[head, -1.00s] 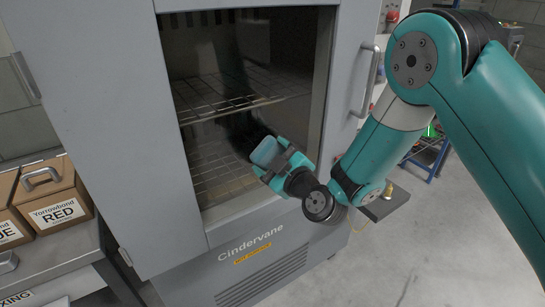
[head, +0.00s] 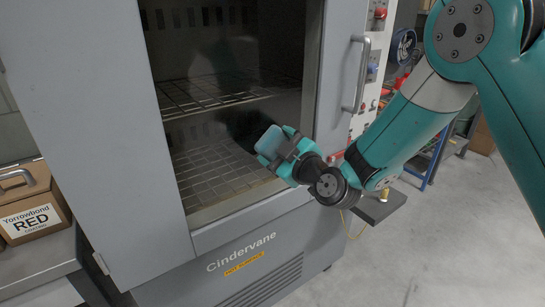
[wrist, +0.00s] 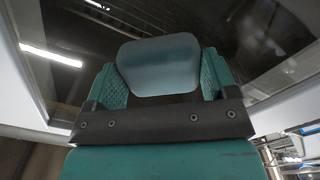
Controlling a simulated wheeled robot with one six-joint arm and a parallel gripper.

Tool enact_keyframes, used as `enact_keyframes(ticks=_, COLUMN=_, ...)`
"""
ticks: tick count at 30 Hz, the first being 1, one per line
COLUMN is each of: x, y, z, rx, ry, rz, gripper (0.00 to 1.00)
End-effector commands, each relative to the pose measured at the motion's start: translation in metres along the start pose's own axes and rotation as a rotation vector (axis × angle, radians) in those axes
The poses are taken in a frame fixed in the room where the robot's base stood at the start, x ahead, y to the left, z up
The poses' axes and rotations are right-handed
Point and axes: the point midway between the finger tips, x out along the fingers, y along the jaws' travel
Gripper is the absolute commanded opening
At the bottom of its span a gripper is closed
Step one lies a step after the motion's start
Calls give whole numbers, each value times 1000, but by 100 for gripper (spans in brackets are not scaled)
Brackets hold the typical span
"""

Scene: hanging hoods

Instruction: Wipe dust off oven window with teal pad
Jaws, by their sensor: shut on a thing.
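My gripper (head: 281,146) is shut on the teal pad (head: 270,141) in front of the lower right part of the oven window (head: 215,110). In the wrist view the pad (wrist: 160,66) sits between my two green fingers, its broad face toward the camera, with the window behind it. I cannot tell whether the pad touches the glass. The window shows wire racks inside. Hazy grey film shows on its upper part and a darker, clearer patch lies around the pad.
The oven's door handle (head: 357,75) stands out to the right of the window. A bench at left holds a box labelled RED (head: 34,207). A small dark shelf (head: 378,206) stands right of the oven. Open floor (head: 400,260) lies at lower right.

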Motion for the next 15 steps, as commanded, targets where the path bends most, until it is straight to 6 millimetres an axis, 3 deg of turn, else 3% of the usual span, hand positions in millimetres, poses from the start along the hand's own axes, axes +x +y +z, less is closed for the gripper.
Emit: enact_keyframes(ticks=15, x=3, y=-19, z=-22, rx=0, ry=1, rz=-5, gripper=57)
